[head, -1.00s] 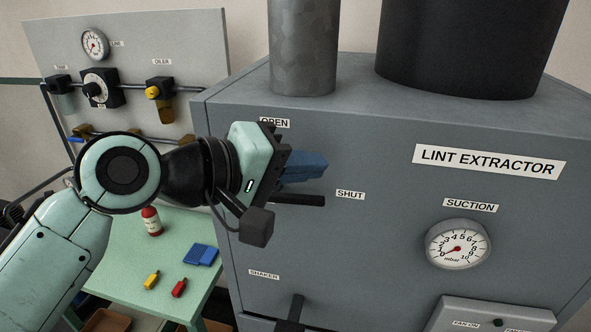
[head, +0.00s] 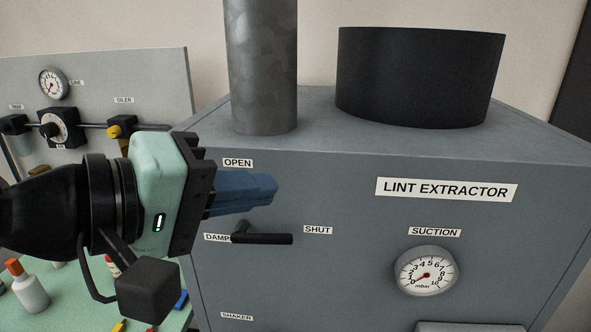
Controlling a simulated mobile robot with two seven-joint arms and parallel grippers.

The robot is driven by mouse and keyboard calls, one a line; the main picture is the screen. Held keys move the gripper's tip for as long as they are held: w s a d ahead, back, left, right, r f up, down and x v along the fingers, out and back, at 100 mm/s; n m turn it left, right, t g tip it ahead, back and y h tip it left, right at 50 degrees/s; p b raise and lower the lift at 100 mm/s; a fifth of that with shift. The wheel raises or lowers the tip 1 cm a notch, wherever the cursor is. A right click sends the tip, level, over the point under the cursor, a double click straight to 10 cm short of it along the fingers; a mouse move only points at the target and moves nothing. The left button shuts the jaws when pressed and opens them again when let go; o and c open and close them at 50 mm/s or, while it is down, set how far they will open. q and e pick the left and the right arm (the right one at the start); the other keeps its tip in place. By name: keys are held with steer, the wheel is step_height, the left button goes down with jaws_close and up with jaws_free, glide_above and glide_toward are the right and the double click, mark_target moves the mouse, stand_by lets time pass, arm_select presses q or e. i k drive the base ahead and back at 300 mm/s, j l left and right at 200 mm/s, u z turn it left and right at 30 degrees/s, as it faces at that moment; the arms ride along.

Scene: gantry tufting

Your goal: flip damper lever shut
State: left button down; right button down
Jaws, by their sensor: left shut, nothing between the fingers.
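The damper lever (head: 268,239) is a black handle on the front of the grey lint extractor (head: 340,190). It lies about level, its free end pointing right towards the SHUT label (head: 318,230). The OPEN label (head: 237,163) is above the pivot, and the DAMPER label (head: 217,238) is partly covered by the lever. My left gripper (head: 272,187) comes in from the left with its blue fingers shut and empty. In the picture its fingertips are above the lever, with a gap between them. My right gripper is not in view.
A suction gauge (head: 426,272) is on the panel at right, and a SHAKER label (head: 237,316) is below the lever. A grey pipe (head: 262,70) and a black drum (head: 420,78) stand on top. A green table (head: 62,300) with bottles is at lower left.

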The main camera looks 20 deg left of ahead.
mark_target(240, 235)
steer(key=k+j, duration=0.75)
steer(key=k, duration=0.1)
